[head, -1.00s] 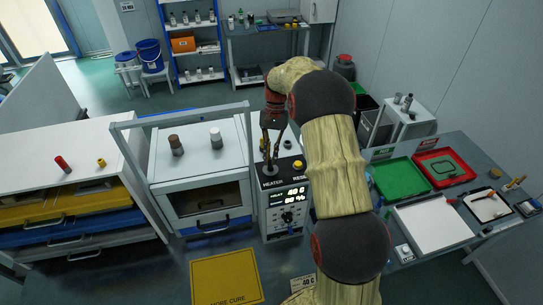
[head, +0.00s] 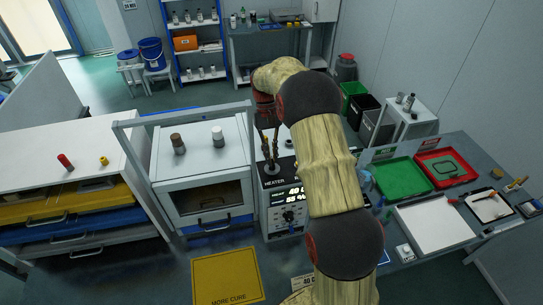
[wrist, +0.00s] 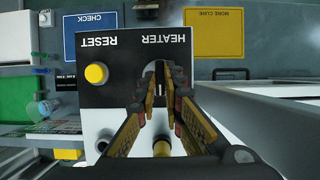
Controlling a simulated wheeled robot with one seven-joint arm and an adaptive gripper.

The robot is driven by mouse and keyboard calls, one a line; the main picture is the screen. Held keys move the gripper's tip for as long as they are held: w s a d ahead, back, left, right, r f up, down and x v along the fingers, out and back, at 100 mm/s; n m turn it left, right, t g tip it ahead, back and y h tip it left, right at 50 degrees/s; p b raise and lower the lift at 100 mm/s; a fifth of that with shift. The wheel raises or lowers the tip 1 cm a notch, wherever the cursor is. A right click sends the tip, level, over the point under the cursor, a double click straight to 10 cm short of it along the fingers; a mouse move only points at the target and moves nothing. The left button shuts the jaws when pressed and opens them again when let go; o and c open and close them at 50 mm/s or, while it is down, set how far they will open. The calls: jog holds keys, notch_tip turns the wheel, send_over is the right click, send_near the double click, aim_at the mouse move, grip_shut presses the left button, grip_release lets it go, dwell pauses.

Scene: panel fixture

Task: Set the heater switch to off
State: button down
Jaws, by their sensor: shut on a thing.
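The heater switch (wrist: 158,84) is a small lever on the black top plate of the control box, by the upside-down HEATER label (wrist: 166,40) in the wrist view. My gripper (wrist: 159,90) has its fingers closed in on both sides of it, and they hide most of the lever. In the head view my gripper (head: 269,157) reaches down onto the top of the control box (head: 272,216). The lever's exact tilt cannot be told. The yellow reset button (wrist: 96,73) sits beside my fingers, apart from them.
A white cabinet (head: 197,173) with a brown-capped and a white-capped bottle on top stands left of the box. My arm covers the box's right side in the head view. A green tray (head: 403,179) and red tray (head: 445,168) lie on the right table.

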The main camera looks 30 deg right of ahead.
jog(key=c, duration=1.9)
grip_release()
jog(key=v, duration=1.2)
jog(key=shift+w, duration=0.1)
